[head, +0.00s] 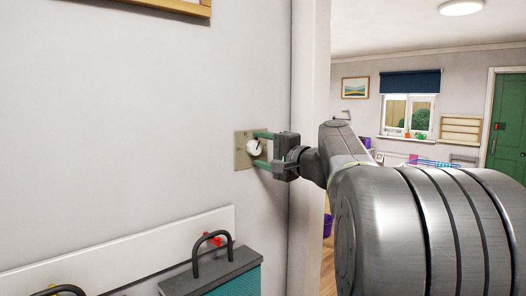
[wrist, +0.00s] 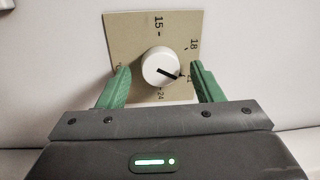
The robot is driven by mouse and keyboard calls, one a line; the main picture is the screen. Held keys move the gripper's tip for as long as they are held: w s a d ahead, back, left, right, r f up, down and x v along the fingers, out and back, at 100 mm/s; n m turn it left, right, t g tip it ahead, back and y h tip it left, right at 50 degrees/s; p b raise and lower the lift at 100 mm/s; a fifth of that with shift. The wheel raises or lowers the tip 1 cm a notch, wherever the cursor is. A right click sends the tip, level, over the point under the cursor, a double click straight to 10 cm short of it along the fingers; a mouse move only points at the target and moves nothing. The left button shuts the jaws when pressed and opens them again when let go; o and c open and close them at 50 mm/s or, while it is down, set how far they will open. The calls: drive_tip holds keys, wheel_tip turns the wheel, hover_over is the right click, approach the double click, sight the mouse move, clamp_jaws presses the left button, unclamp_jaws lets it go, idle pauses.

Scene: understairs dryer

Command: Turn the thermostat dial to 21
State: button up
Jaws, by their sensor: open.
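The thermostat is a beige square plate (head: 239,158) on the wall with a round white dial (head: 254,148). The wrist view shows the dial (wrist: 155,62) up close, with 15, 18, 21 and 24 printed around it on the plate (wrist: 125,35). The dial's black pointer line aims right and slightly down, at or very near 21. My gripper (head: 262,150) is open, with its green fingers at the plate. In the wrist view the fingers (wrist: 160,80) stand on either side of the dial with visible gaps. The left finger partly covers a mark on the plate.
A white rail (head: 130,250) with red pegs runs low on the wall, with a dark-handled teal case (head: 228,275) below. A door frame (head: 308,100) stands just right of the thermostat. Beyond it is a room with a window (head: 408,115) and green door (head: 507,130).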

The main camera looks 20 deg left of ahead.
drive_tip(key=shift+d, duration=0.1)
drive_tip(key=r+b+v, duration=0.1)
drive_tip(key=b+v, duration=0.2)
drive_tip(key=v, duration=1)
drive_tip(key=shift+s+d+f+b, duration=0.25)
drive_tip(key=shift+f+b, duration=0.1)
drive_tip(key=shift+f, duration=0.2)
drive_tip(key=shift+w+a, duration=0.1)
drive_tip(key=p+x, duration=0.3)
drive_tip(key=x, duration=1)
drive_tip(key=shift+w+a+r+p, duration=0.1)
drive_tip(key=shift+w+a+p, duration=0.05)
drive_tip(key=shift+a+p, duration=0.2)
drive_tip(key=shift+d, duration=0.1)
